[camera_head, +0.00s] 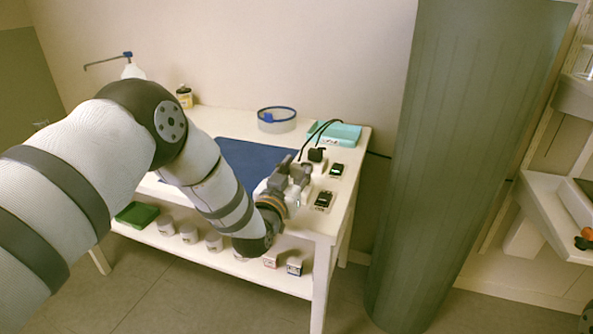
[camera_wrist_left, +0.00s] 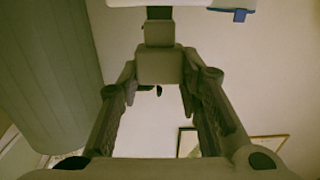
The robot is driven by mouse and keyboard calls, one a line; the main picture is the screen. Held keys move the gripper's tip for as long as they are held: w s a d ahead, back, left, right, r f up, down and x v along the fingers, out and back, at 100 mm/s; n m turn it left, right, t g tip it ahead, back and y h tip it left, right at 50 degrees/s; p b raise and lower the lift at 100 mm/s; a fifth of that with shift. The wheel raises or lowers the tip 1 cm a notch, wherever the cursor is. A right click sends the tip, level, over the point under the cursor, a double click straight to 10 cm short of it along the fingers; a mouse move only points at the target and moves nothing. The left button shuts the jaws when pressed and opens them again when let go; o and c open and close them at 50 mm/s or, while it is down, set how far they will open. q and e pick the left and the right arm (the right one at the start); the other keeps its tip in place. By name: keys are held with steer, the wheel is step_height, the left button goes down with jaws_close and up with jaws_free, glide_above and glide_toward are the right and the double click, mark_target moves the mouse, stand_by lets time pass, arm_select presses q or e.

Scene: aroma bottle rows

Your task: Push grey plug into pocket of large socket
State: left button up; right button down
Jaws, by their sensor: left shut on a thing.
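My left gripper (camera_head: 289,182) is over the right part of the table. In the left wrist view its fingers (camera_wrist_left: 158,82) are closed on the sides of a blocky grey plug (camera_wrist_left: 158,66). A narrower grey-brown part (camera_wrist_left: 158,33) shows beyond the plug; I cannot tell whether they are joined. In the head view the gripper hides most of the plug. Two small dark socket-like units stand at the table's right edge, a nearer one (camera_head: 324,200) and a farther one (camera_head: 337,170). I cannot tell which is the large socket, or whether the plug touches a pocket. My right gripper is not in view.
A black block (camera_head: 317,155) with looping black cables stands just behind the gripper. A teal tray (camera_head: 342,133), a blue-rimmed round container (camera_head: 277,124) and a blue mat (camera_head: 250,157) are on the table. A tall grey-green column (camera_head: 455,150) stands to the right.

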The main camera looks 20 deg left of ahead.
arm_select(q)
steer(key=shift+r, duration=0.1)
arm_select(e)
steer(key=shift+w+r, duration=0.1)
